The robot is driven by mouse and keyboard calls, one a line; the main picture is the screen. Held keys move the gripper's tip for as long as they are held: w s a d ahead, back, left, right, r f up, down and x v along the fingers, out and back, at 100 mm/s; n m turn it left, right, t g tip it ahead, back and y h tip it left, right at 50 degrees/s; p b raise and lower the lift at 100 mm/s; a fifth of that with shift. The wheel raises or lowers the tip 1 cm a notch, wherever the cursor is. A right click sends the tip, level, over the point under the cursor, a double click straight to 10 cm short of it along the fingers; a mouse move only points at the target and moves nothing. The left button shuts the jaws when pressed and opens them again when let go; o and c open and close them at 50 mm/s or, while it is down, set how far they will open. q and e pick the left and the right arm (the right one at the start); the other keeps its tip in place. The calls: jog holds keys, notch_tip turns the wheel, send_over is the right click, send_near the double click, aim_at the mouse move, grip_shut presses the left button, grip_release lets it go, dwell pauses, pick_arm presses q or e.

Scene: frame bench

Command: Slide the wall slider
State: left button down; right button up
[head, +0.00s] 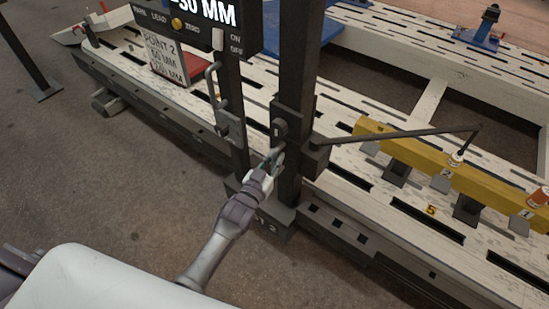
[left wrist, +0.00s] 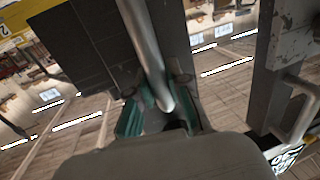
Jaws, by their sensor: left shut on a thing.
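The wall slider is a dark carriage block (head: 315,158) on an upright dark post (head: 299,50). A thin dark arm (head: 400,134) reaches right from it, with its tip hanging over the yellow beam (head: 405,150). My left gripper (head: 273,160) is at the near side of the carriage. In the left wrist view my gripper's teal fingers (left wrist: 158,108) are shut on a silver bar handle (left wrist: 148,50), which passes between them in front of the dark metal. The gripper partly hides the handle in the head view. My right gripper is not in view.
A second post (head: 232,110) with a grey handle (head: 214,85) stands just left of the carriage. A display box (head: 205,22) hangs above, reading 30 MM in part. The slotted white bench (head: 345,200) carries a sign (head: 165,58). Open floor (head: 90,190) lies at left.

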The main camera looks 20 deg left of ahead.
pick_arm(q)
notch_tip(320, 180, up, 22)
jog(key=p, duration=1.7)
jog(key=c, duration=1.2)
grip_release()
jog(key=shift+o, duration=0.5)
jog(key=shift+f, duration=0.1)
jog(key=s+a, duration=0.2)
jog(key=s, duration=1)
